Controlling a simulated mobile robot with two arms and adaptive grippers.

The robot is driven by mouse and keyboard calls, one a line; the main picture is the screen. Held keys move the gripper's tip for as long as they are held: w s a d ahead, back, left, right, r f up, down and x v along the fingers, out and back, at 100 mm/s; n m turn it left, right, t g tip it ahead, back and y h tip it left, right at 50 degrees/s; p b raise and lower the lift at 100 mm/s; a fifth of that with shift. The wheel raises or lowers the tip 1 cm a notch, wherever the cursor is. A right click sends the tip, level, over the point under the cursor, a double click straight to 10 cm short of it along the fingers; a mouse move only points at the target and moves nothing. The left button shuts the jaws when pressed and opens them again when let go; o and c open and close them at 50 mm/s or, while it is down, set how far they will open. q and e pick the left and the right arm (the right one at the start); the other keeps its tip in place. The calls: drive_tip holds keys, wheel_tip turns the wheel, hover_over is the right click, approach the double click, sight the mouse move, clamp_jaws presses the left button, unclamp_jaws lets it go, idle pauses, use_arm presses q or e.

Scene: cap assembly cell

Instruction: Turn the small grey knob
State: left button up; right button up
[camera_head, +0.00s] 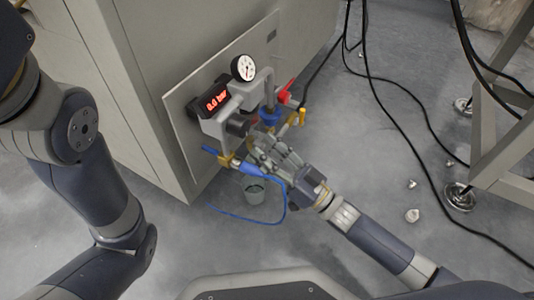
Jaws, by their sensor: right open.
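The small grey knob (238,126) is a dark, round part on the front of the regulator, below the red display. My right gripper (257,143) is at the lower right of the knob, with its fingers pointing towards it. Its jaws are open. The fingers overlap the area beside the knob, and I cannot tell whether they touch it. The knob's right side is partly hidden. My left arm shows on the left, but its gripper is out of view.
The display (216,101) reads 0.0 bar, and a round gauge (243,68) sits above. Close by are a red handle (285,97), a blue fitting (269,116) and a blue hose (283,208). Black cables (399,127) cross the floor.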

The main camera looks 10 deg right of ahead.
drive_tip(key=shift+c, duration=0.2)
clamp_jaws()
drive_tip(key=shift+n+g, duration=0.3)
drive_tip(key=shift+n, duration=0.2)
drive_tip(key=n, duration=0.1)
drive_tip(key=n+g+y+p, duration=0.1)
drive_tip(key=n, duration=0.1)
drive_tip(key=shift+w+d+r+n+y, duration=0.1)
drive_tip(key=shift+n+y, duration=0.2)
drive_tip(key=shift+n+g+y+p, duration=0.4)
drive_tip(key=shift+n+g, duration=0.35)
drive_tip(key=shift+n, duration=0.6)
drive_tip(key=shift+n+g+y+p, duration=0.2)
drive_tip(key=shift+n+g+p, duration=0.45)
drive_tip(key=shift+n, duration=0.7)
drive_tip(key=shift+n+g, duration=0.3)
drive_tip(key=shift+o, duration=0.2)
unclamp_jaws()
